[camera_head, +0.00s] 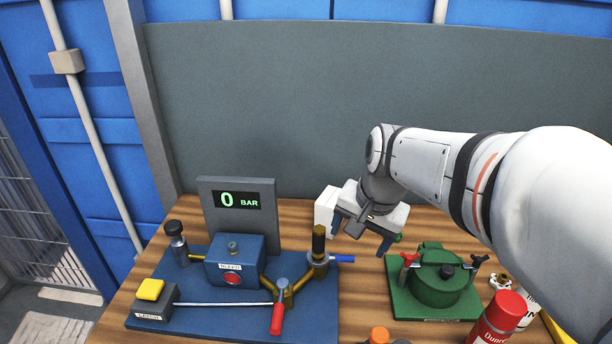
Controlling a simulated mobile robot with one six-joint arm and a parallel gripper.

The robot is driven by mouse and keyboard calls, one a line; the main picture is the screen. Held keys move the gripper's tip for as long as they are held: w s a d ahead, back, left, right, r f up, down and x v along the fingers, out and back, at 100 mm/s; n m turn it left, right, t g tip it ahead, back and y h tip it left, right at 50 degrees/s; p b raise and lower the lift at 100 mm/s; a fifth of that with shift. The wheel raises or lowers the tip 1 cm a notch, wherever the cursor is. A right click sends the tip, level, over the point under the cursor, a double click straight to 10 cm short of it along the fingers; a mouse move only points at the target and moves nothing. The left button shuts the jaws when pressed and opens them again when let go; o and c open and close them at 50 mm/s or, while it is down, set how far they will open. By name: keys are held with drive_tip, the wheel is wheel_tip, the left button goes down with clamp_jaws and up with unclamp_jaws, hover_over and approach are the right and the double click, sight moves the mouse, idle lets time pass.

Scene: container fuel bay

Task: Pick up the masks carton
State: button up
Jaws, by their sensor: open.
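A white box (325,208) stands at the back of the wooden table, just left of my gripper. It is partly hidden by the gripper and no label on it is readable, so I cannot tell for certain that it is the masks carton. My gripper (361,234) is open and points down, with its two dark fingers spread apart. The left finger overlaps the right edge of the white box in this view. I cannot tell whether they touch. Nothing shows between the fingers.
A blue pump rig (200,315) with a red-tipped lever and a "0 BAR" display (238,200) stands left. A green device (437,290) is on the right. A red can (500,318) and an orange-capped item (379,335) are near the front. A grey panel (290,100) rises behind the table.

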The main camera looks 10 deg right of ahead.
drive_tip(key=o, duration=0.5)
drive_tip(key=w+m, duration=0.3)
drive_tip(key=w, duration=0.1)
drive_tip(key=w+f+m+y+b, duration=0.1)
drive_tip(key=w+m, duration=0.2)
drive_tip(key=w, duration=0.2)
drive_tip(key=w+f+m, duration=0.1)
drive_tip(key=w+m, duration=0.2)
drive_tip(key=w, duration=0.2)
drive_tip(key=shift+w+d+f+b, duration=0.1)
drive_tip(key=shift+d+b, duration=0.15)
drive_tip(key=shift+b, duration=0.05)
drive_tip(key=m+y+b, duration=0.1)
drive_tip(key=m+y, duration=0.1)
drive_tip(key=m, duration=0.6)
approach(328, 204)
drive_tip(key=w+f, duration=0.3)
drive_tip(key=f, duration=0.1)
drive_tip(key=shift+w+a+f, duration=0.1)
drive_tip(key=shift+w+f, duration=0.2)
drive_tip(key=shift+w, duration=0.1)
drive_tip(key=shift+w+f+m, duration=0.2)
drive_tip(key=shift+w+m, duration=0.1)
drive_tip(key=shift+m, duration=0.1)
drive_tip(key=shift+w+a+f, duration=0.1)
drive_tip(key=shift+w+f, duration=0.05)
drive_tip(key=shift+f, duration=0.15)
drive_tip(key=shift+x, duration=3.55)
